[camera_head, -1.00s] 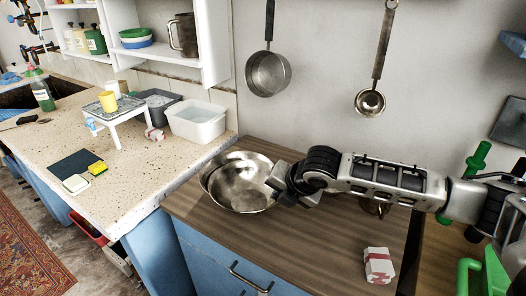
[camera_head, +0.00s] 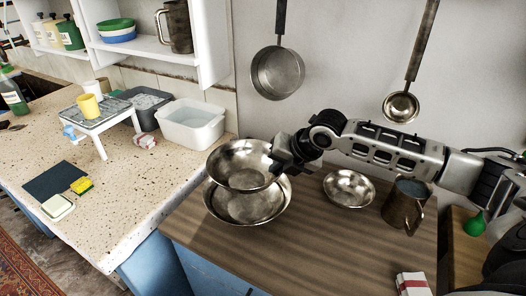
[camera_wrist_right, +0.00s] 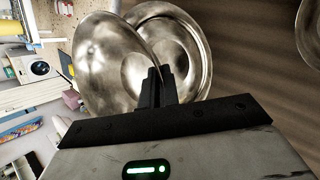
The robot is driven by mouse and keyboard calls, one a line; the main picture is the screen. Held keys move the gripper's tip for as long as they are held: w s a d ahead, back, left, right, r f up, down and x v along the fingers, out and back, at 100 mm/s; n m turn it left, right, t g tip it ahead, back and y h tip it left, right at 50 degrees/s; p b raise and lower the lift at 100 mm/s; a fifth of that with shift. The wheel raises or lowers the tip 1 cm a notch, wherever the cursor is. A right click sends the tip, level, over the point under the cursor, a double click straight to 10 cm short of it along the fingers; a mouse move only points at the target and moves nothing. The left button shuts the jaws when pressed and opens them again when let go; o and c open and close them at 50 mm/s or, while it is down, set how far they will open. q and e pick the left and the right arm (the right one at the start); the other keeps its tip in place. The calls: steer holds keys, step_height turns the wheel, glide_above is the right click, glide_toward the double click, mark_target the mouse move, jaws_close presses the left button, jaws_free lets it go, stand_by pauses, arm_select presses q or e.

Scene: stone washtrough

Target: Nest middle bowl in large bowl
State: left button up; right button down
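The middle bowl (camera_head: 240,160) is a shiny steel bowl held at its right rim by my right gripper (camera_head: 283,165). It appears above and slightly behind the large bowl (camera_head: 250,207), overlapping it in the picture, and looks tilted. The large steel bowl stands on the wooden counter. In the right wrist view the gripper fingers (camera_wrist_right: 158,86) are closed at the rim of the middle bowl (camera_wrist_right: 105,60), with the large bowl (camera_wrist_right: 188,50) beyond it. Whether the two bowls touch, I cannot tell. My left gripper is out of view.
A small steel bowl (camera_head: 349,188) and a metal mug (camera_head: 403,205) stand right on the wooden counter (camera_head: 300,245). A red-and-white box (camera_head: 412,284) lies in front. A white tub (camera_head: 192,125) stands on the speckled counter left. A pan (camera_head: 277,73) and ladle (camera_head: 400,106) hang behind.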

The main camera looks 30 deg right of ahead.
steer(key=shift+w+f, duration=0.15)
steer(key=shift+w, duration=0.45)
steer(key=shift+s+f+b, duration=0.35)
steer(key=shift+f+b, duration=0.05)
steer(key=shift+f, duration=0.4)
steer(key=f+b, duration=0.2)
steer(key=shift+b, duration=0.3)
steer(key=shift+r, duration=0.15)
arm_select(q)
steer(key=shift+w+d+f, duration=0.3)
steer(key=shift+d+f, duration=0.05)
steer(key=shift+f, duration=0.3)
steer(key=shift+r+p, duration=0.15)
steer(key=shift+p, duration=0.25)
arm_select(e)
steer(key=shift+w+d, duration=0.1)
